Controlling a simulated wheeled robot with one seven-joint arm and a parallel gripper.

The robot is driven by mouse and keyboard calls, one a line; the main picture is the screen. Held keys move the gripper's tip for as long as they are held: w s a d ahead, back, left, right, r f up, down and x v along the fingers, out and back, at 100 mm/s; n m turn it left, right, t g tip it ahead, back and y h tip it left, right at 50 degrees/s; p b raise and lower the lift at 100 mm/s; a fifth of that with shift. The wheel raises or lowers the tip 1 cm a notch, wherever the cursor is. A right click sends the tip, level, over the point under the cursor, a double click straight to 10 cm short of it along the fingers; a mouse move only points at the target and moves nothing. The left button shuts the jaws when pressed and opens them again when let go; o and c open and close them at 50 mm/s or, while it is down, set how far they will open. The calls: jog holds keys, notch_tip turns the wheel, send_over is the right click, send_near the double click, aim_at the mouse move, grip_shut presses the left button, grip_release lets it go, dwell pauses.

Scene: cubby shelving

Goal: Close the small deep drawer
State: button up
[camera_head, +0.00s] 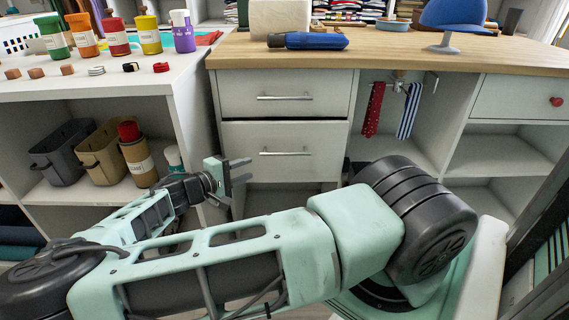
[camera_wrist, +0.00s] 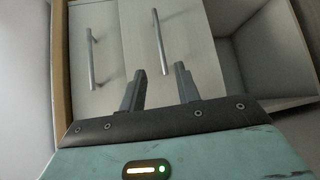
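Two white drawers with bar handles are stacked under the wooden counter in the head view: a shallower upper drawer (camera_head: 285,82) and a deeper lower drawer (camera_head: 270,165). A dark line runs along the lower drawer's top edge; I cannot tell how far it stands out. My gripper (camera_head: 242,171) is in front of the lower drawer's left part, open and empty. In the wrist view, turned sideways, the upper drawer (camera_wrist: 100,30) is at left and the lower drawer (camera_wrist: 185,30) at right. My open fingers (camera_wrist: 159,80) point toward the fronts, apart from the handles.
A white shelf unit (camera_head: 187,88) with paint jars on top and baskets inside stands close at left. Right of the drawers is an open bay with hanging ties (camera_head: 374,110), then a drawer with a red knob (camera_head: 520,97). Open space lies below the lower drawer.

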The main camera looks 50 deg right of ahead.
aim_at(286, 154)
jog(key=d+b, duration=0.1)
jog(key=d, duration=0.4)
jog(key=s+d+f, duration=0.1)
jog(key=d, duration=0.5)
jog(key=d+f+b, duration=0.1)
jog(key=d, duration=0.4)
jog(key=shift+s+d+f+b, duration=0.25)
jog(key=shift+b, duration=0.05)
grip_shut()
